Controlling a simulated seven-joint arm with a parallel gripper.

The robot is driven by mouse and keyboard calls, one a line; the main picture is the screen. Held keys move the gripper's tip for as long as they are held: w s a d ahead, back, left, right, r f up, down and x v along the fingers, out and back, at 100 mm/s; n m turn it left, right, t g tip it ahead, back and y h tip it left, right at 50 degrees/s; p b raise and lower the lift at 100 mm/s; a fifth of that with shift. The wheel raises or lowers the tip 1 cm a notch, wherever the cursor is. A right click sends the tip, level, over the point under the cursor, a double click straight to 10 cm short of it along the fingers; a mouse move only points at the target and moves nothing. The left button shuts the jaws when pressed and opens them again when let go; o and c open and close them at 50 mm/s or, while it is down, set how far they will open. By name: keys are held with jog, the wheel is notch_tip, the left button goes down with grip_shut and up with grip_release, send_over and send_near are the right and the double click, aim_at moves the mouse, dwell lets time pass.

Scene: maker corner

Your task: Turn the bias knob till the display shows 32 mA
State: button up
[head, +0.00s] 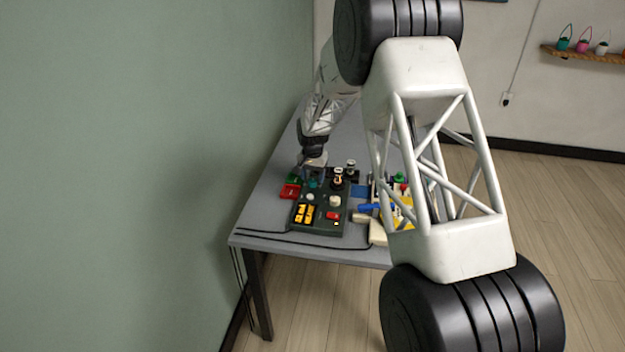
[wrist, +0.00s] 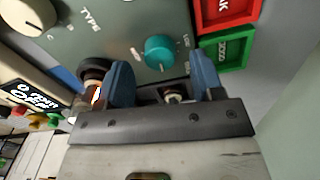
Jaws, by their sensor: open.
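The teal knob (wrist: 160,52) sits on the dark green panel of the tester (wrist: 105,50), with small markings beside it that I cannot read fully. My gripper (wrist: 160,62) is open, with its two blue fingers on either side of the teal knob in the wrist view; I cannot tell whether they touch it. In the head view my gripper (head: 314,174) is low over the back left of the tester (head: 318,222). Two yellow panels (head: 304,213) show on the tester's front left, too small to read. I cannot make out a mA reading.
A cream knob (wrist: 28,15) marked TYPE is on the panel. A red tray (wrist: 229,10) and green tray (wrist: 223,53) stand close beside the tester. A tube socket (wrist: 95,69) is near one finger. Bare grey table (head: 272,211) lies left of the tester.

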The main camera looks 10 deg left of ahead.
aim_at(313, 181)
jog(key=shift+r, duration=2.9)
jog(key=shift+d, duration=0.1)
jog(key=shift+s+d+r, duration=0.1)
jog(key=shift+d+r, duration=0.05)
jog(key=shift+r, duration=0.1)
jog(key=s+d+r+t, duration=0.1)
jog(key=s+d+r, duration=2.1)
jog(key=d+r, duration=0.1)
jog(key=s+d, duration=0.4)
jog(key=s, duration=0.7)
jog(key=s+d+n+t, duration=0.1)
jog(key=s+d, duration=0.3)
jog(key=s, duration=0.8)
jog(key=s+d, duration=0.5)
jog(key=s, duration=0.6)
jog(key=shift+s+r+t, duration=0.25)
jog(key=shift+r+t, duration=0.05)
